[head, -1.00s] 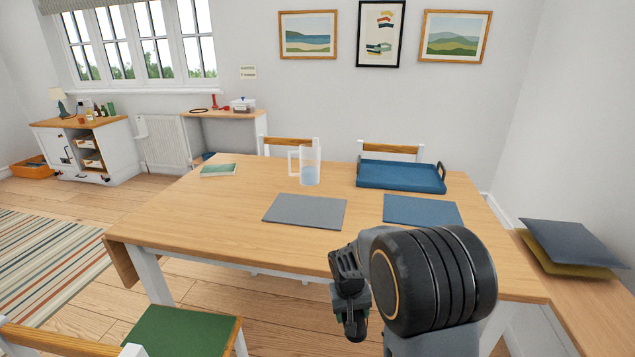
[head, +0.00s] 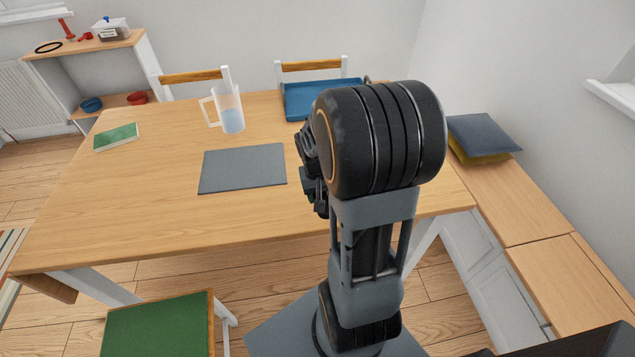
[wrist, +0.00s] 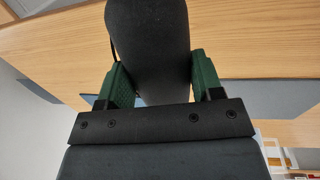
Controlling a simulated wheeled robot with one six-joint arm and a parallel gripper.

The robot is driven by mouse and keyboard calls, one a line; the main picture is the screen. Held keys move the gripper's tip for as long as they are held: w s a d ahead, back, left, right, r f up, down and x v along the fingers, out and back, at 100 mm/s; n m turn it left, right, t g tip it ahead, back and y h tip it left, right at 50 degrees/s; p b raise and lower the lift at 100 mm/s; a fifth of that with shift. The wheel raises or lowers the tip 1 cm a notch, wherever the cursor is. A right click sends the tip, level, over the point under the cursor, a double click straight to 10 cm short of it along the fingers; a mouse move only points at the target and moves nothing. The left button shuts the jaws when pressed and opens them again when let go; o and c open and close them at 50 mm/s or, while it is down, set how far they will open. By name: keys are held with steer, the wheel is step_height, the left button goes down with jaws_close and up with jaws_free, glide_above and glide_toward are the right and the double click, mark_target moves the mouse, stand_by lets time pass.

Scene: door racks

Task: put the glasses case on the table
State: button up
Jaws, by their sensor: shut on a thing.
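The glasses case (wrist: 148,45) is dark grey to black, long and rounded, and fills the upper middle of the wrist view. My gripper (wrist: 150,88) is shut on it, with a green-padded finger on each side. In the head view my gripper (head: 316,190) is over the right part of the wooden table (head: 130,205), mostly behind my arm. The case is hidden there, and I cannot tell its height above the table.
A grey placemat (head: 243,168) lies left of my gripper. Behind are a jug (head: 231,113) and a blue tray (head: 300,103). A green book (head: 117,137) lies at the far left. The table's front left is bare. A green-seated chair (head: 160,325) stands in front.

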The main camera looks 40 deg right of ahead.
steer(key=w+d+f, duration=0.2)
steer(key=w+d, duration=0.1)
steer(key=shift+w, duration=0.3)
steer(key=w+d+f, duration=0.2)
steer(key=f, duration=0.1)
steer(key=w+d+f, duration=0.1)
steer(key=f, duration=0.1)
steer(key=shift+w, duration=0.15)
steer(key=shift+w+d+f+p, duration=0.25)
steer(key=shift+w+f+p, duration=0.05)
steer(key=shift+f, duration=0.2)
steer(key=shift+w+d+f, duration=0.1)
steer(key=shift+w+f, duration=0.05)
steer(key=shift+f, duration=1.5)
steer(key=shift+f, duration=0.1)
steer(key=shift+f, duration=0.15)
steer(key=o, duration=0.9)
steer(key=shift+o, duration=0.2)
